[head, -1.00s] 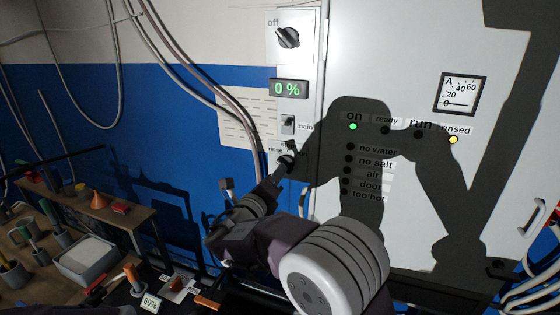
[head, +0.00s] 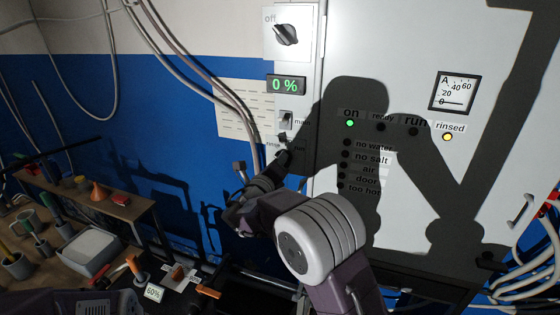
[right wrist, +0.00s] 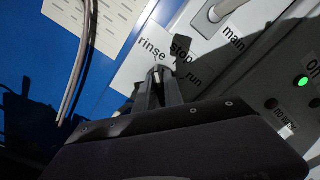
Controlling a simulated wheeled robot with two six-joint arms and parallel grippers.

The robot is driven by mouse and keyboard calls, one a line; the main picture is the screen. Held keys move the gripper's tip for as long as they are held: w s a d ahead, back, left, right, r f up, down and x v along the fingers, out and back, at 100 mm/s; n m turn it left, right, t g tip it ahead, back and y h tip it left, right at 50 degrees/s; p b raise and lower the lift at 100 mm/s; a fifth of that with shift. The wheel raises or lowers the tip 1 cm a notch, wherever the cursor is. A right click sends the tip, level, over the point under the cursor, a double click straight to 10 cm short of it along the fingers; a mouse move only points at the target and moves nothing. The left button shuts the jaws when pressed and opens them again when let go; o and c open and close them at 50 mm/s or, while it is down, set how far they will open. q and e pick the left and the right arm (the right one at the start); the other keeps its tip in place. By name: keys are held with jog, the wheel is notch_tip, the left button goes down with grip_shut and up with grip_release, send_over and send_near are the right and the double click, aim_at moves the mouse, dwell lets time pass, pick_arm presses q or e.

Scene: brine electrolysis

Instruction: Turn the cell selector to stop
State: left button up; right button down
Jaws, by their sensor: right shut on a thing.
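The cell selector (head: 283,138) is a small dark knob on the pale cabinet strip, below the main switch, with "rinse" and "run" labels beside it in the head view. In the right wrist view, the selector (right wrist: 159,70) sits below the word "stop", with "rinse" to its left and "run" to its right. My right gripper (right wrist: 158,82) is shut on the knob, its fingers on either side. In the head view my right gripper (head: 279,164) reaches it from below. The fingers and shadow hide much of the knob, so its pointing direction is unclear.
Above are the main switch (head: 286,117), a "0 %" display (head: 286,85) and an "off" rotary knob (head: 286,34). The cabinet door has a lit green "on" lamp (head: 350,123) and a yellow "rinsed" lamp (head: 447,137). A cluttered bench (head: 140,212) stands at left.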

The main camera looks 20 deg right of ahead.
jog(key=shift+f+m+b, duration=0.15)
jog(key=shift+m+b, duration=0.15)
jog(key=shift+b, duration=0.15)
jog(key=m+b, duration=0.6)
jog(key=b, duration=0.2)
jog(key=shift+d+f, duration=0.1)
jog(key=shift+s+r+m+b, duration=0.1)
jog(key=shift+r+m+b, duration=0.05)
jog(key=shift+m+b, duration=0.75)
jog(key=shift+r+m+b, duration=0.1)
jog(key=shift+m+b, duration=0.6)
jog(key=shift+b, duration=0.25)
jog(key=c, duration=1.4)
grip_release()
jog(key=shift+r, duration=0.1)
jog(key=shift+c, duration=0.2)
jog(key=b+v, duration=0.3)
jog(key=v, duration=0.6)
